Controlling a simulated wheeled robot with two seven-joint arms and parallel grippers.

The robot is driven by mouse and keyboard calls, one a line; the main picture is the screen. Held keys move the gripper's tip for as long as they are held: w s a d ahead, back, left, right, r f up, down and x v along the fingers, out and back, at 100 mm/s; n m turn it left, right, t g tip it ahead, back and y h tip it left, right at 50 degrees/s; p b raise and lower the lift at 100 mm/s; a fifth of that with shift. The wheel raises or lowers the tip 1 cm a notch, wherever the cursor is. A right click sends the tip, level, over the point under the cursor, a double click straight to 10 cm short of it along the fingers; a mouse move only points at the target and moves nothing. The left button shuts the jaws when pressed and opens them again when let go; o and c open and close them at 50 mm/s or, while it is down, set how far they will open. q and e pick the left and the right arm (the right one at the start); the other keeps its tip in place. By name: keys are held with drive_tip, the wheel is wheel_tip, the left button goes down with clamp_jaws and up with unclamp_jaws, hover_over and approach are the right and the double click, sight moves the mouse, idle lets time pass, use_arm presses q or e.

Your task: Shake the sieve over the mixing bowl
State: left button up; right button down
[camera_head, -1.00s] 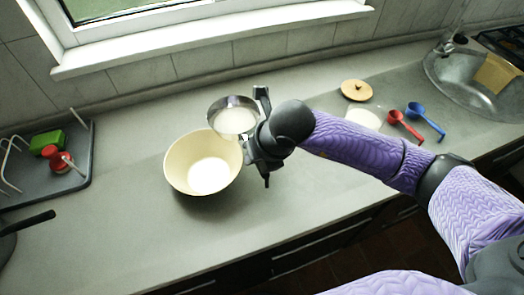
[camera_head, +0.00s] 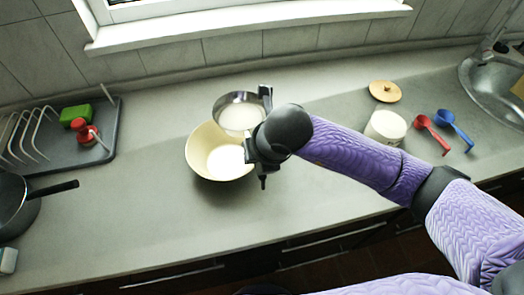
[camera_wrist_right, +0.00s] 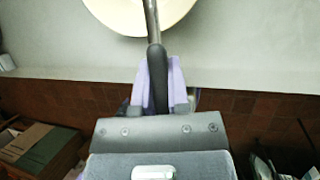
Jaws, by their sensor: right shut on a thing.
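The cream mixing bowl (camera_head: 203,163) stands on the counter with white contents in its bottom. The metal sieve (camera_head: 219,104), with white powder in it, is held above the bowl's far right rim and covers part of it. My right gripper (camera_head: 262,140) is to the right of the bowl. In the right wrist view the gripper (camera_wrist_right: 160,95) is shut on the sieve's black handle (camera_wrist_right: 157,68), with the bowl (camera_wrist_right: 118,12) at the top edge. My left gripper is not in view.
Right of my arm are a white jar (camera_head: 386,126), a wooden lid (camera_head: 385,91), a red scoop (camera_head: 431,133), a blue scoop (camera_head: 455,130) and a sink (camera_head: 490,85). A dish rack (camera_head: 70,148) and a dark pan (camera_head: 18,205) stand left. The counter in front of the bowl is clear.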

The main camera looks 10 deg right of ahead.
drive_tip(key=shift+s+a, duration=0.2)
drive_tip(key=shift+a, duration=0.6)
drive_tip(key=shift+s+a, duration=0.2)
drive_tip(key=shift+a, duration=0.6)
drive_tip(key=shift+s+a, duration=0.2)
drive_tip(key=shift+a, duration=0.6)
wheel_tip(320, 180, down, 4)
drive_tip(key=b, duration=0.3)
drive_tip(key=shift+b, duration=0.4)
